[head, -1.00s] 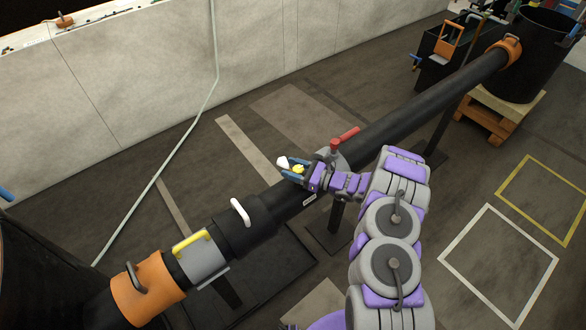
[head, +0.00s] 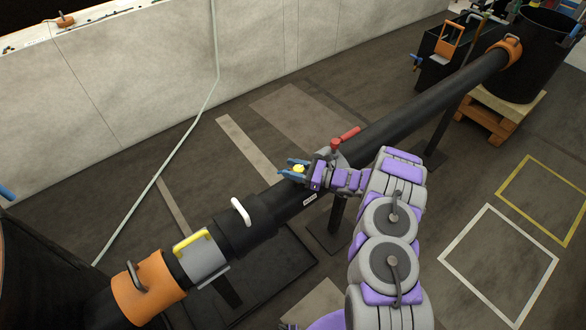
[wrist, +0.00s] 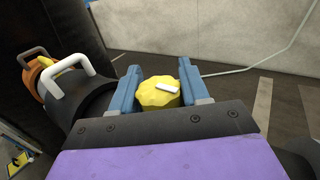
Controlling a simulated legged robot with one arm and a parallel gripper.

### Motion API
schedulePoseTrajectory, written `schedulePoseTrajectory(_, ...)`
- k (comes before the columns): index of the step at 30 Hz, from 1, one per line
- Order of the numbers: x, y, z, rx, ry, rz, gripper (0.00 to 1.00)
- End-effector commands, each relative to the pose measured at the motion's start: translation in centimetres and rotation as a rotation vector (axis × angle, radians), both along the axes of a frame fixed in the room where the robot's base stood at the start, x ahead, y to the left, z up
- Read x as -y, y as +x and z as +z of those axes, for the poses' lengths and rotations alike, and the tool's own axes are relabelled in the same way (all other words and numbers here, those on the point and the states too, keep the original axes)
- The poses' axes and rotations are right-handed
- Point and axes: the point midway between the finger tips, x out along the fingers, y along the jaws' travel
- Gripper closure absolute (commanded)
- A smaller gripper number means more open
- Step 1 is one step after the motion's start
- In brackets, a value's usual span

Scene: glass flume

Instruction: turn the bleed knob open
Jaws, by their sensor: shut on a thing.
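The yellow bleed knob (wrist: 155,95) is a faceted round cap with a white bar on its top. It sits between the two blue fingers of my gripper (wrist: 160,88) in the wrist view, and the gripper is shut on it. In the wrist view the bar lies nearly crosswise between the fingers, slightly tilted. In the head view the knob (head: 298,168) shows as a small yellow spot between the fingers of my gripper (head: 292,167), beside the black pipe (head: 400,108). The knob's base is hidden.
A red-handled valve (head: 344,137) stands on the pipe just beyond my gripper. A white handle (head: 241,212), a yellow handle (head: 192,242) and an orange collar (head: 147,288) sit on the pipe's near part. A pale wall (head: 120,85) runs behind; floor is open between.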

Motion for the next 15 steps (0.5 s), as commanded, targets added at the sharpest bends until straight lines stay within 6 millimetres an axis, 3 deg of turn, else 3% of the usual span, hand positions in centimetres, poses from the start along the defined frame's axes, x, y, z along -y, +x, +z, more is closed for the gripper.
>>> schedulePoseTrajectory(2,0.09,0.08,-0.01,0.000,0.000,-0.003,0.85)
schedulePoseTrajectory(3,0.10,0.08,-0.01,0.000,0.000,-0.003,0.52)
schedulePoseTrajectory(9,0.07,0.03,0.03,0.000,0.001,-0.003,0.35)
schedulePoseTrajectory(15,0.08,-0.01,0.03,0.000,0.001,-0.002,0.35)
